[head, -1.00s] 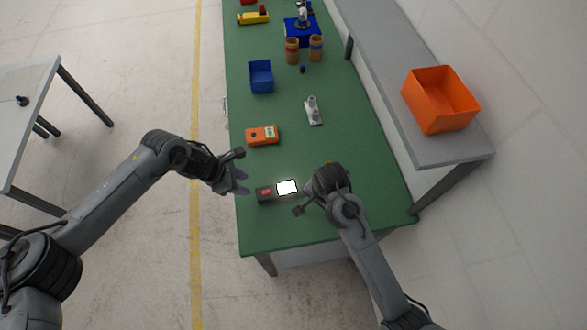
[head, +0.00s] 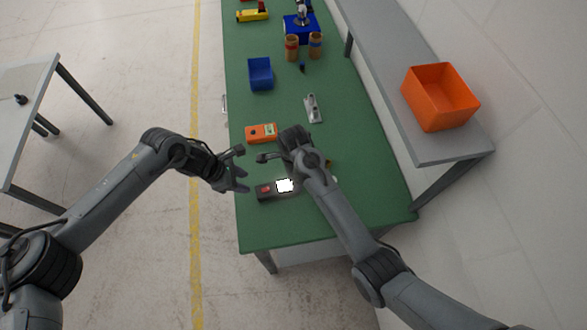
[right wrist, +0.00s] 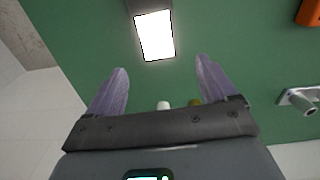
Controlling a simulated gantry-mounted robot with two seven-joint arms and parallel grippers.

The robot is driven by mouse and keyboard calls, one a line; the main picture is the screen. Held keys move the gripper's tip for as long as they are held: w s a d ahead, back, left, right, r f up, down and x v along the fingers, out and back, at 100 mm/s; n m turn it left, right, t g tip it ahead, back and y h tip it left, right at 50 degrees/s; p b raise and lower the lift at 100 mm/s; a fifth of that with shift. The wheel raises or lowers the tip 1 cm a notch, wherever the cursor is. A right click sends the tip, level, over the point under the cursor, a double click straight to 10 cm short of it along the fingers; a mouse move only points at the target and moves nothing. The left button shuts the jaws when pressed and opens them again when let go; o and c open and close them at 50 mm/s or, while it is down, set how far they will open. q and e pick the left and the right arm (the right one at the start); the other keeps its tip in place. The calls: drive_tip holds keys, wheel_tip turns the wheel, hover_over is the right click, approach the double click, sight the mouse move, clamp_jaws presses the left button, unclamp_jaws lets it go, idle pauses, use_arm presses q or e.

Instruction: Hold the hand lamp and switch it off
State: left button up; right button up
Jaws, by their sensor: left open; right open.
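The hand lamp (head: 264,192) lies near the front end of the green table, a dark body with a red button and a brightly lit white panel (head: 285,186). Its lit panel also shows at the top of the right wrist view (right wrist: 155,36). My left gripper (head: 243,180) is open and empty at the table's left edge, just left of the lamp and apart from it. My right gripper (right wrist: 160,85) is open, its two fingers spread, with the lit panel beyond the fingertips and nothing gripped. In the head view my right arm hides its fingers.
An orange device (head: 261,133) lies behind the lamp. A metal clamp-like part (head: 313,108) and a blue bin (head: 260,74) are farther back. Small white (right wrist: 163,104) and olive (right wrist: 195,102) items show between my right fingers. An orange crate (head: 440,97) stands on the side shelf.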

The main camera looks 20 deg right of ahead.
sight(282, 188)
drive_tip(key=shift+f, duration=2.9)
